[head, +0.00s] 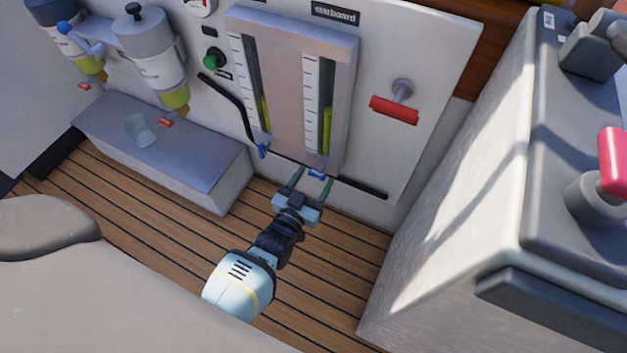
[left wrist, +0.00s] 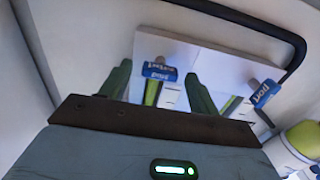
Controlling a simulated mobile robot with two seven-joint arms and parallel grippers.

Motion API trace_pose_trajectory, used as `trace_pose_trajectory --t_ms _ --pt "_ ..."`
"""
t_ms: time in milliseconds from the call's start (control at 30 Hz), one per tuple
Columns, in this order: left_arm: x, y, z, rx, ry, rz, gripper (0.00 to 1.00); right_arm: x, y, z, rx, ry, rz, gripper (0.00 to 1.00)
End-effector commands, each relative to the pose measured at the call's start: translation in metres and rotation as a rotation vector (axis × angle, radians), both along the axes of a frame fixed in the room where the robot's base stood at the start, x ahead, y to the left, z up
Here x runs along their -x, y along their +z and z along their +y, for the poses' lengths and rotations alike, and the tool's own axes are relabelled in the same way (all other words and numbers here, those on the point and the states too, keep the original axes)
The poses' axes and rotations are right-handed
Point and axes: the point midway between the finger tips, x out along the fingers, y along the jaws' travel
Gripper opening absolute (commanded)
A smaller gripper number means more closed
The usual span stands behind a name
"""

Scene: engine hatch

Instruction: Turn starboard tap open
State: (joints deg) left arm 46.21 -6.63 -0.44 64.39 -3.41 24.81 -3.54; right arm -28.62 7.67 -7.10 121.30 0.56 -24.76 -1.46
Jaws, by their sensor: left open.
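The starboard tap (head: 318,174) has a small blue handle at the foot of the right sight-gauge tube. In the left wrist view its blue handle, marked stbd (left wrist: 158,72), lies between my two green fingers. My left gripper (head: 313,179) is open, with one finger on each side of the handle; I cannot tell whether either finger touches it. The port tap (head: 263,151) is a similar blue handle to the left, outside the fingers; it also shows in the left wrist view (left wrist: 264,94). My right gripper is not in view.
The gauge panel (head: 280,80) stands above the taps, with a black hose (head: 236,103) at its left. A red-handled lever (head: 394,109) is on the wall to the right. A grey step (head: 205,160) stands left, and a white console (head: 450,190) stands right.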

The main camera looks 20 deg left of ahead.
Motion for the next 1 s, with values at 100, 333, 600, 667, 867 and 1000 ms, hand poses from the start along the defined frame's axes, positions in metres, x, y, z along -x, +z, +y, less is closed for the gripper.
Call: trace_pose_trajectory --t_ms 100,333,600,667,867,1000 --pt "-0.0011 0.0001 -0.0001 0.000 0.000 0.000 0.62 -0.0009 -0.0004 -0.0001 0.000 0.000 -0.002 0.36" --pt "-0.0009 0.0003 -0.0002 0.000 0.000 0.000 0.50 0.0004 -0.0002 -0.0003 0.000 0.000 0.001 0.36" --pt "-0.0007 0.0002 -0.0002 0.000 0.000 0.000 0.17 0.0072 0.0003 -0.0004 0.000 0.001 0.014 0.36" --pt "-0.0007 0.0002 -0.0002 0.001 0.000 0.000 0.17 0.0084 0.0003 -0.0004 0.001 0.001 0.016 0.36" --pt "-0.0006 0.0001 -0.0003 0.030 0.000 0.001 0.17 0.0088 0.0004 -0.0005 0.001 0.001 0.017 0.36" --pt "-0.0006 0.0001 -0.0003 0.088 -0.001 0.003 0.17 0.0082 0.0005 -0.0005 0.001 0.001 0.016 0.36"
